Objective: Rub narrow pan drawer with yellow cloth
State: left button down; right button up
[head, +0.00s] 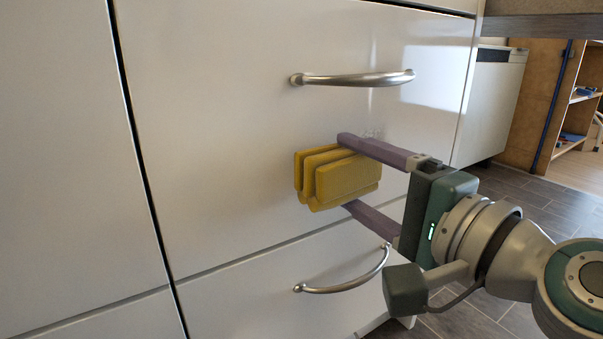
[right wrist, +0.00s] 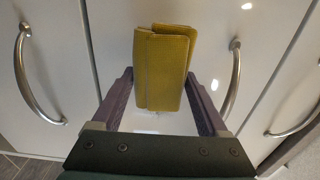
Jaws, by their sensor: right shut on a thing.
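The yellow cloth (head: 345,178), folded into a thick pad, is held between the two purple-grey fingers of my right gripper (head: 352,172). My right gripper is shut on it; the cloth also shows between the fingers in the right wrist view (right wrist: 163,70). The cloth is at the white front of a drawer (head: 220,160), below its upper bar handle (head: 355,79). It looks close against the front, but I cannot tell if it touches. A small patch of faint speckled marks (head: 371,134) shows on the front above the upper finger. My left gripper is not in view.
A lower drawer with a curved handle (head: 345,284) is below. A plain white front (head: 60,170) lies to the left, past a dark vertical gap. Beyond the cabinet's right edge are a dark tiled floor (head: 540,200) and an open wooden shelf (head: 580,98).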

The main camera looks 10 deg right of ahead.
jog(key=shift+x, duration=0.95)
jog(key=shift+d, duration=0.1)
